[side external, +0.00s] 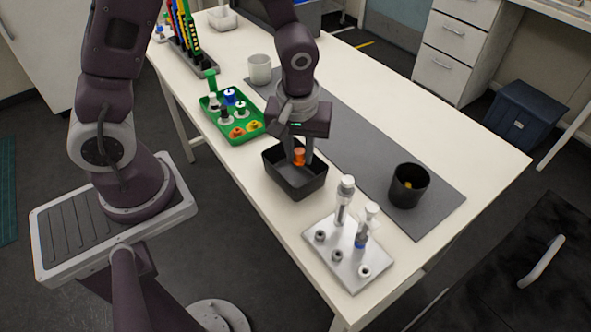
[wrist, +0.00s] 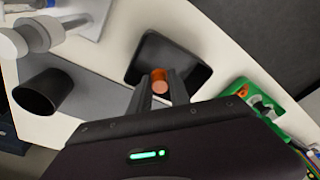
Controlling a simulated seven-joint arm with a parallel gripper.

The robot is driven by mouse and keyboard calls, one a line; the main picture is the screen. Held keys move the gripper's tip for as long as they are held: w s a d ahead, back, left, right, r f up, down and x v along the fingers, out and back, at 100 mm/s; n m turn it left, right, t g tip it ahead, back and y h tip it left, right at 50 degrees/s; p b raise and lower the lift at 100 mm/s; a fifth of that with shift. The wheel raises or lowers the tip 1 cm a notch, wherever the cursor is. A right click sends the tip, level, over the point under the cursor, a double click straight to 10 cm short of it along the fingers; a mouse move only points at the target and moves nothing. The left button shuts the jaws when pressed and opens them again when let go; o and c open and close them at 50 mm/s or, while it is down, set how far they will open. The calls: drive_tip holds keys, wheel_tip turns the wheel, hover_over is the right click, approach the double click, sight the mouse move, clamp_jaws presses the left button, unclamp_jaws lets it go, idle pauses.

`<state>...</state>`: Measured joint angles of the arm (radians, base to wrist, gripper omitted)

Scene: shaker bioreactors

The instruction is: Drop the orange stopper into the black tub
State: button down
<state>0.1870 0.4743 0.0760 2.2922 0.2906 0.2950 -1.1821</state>
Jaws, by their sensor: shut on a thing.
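The orange stopper (side external: 299,156) is held between the fingers of my gripper (side external: 298,152), which is shut on it. In the wrist view the stopper (wrist: 159,82) shows between the two fingertips (wrist: 160,88). The black tub (side external: 296,190) is an open, rectangular container on the white table. My gripper and the stopper are over the tub's opening, near its rim height; the exact height is hard to tell. In the wrist view the tub (wrist: 190,52) lies behind the stopper, partly hidden by the fingers.
A green tray (side external: 245,131) with several stoppers, some orange, stands behind the tub. A round black cup (side external: 409,186) stands on the grey mat (side external: 355,160). A metal rack (side external: 345,268) with tubes stands in front. A white cup (side external: 259,69) is farther back.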

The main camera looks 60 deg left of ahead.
drive_tip(key=shift+f, duration=0.7)
drive_tip(key=c, duration=1.1)
unclamp_jaws()
drive_tip(key=shift+c, duration=0.2)
drive_tip(key=r, duration=0.5)
drive_tip(key=s+r, duration=0.1)
drive_tip(key=r, duration=0.1)
drive_tip(key=shift+d+r, duration=0.3)
drive_tip(key=s+a+r+m+t+h, duration=0.1)
drive_tip(key=s+r+m+t, duration=0.3)
drive_tip(key=s+r+m, duration=0.5)
drive_tip(key=s+r, duration=0.5)
drive_tip(key=shift+a+r, duration=0.2)
drive_tip(key=shift+r, duration=0.1)
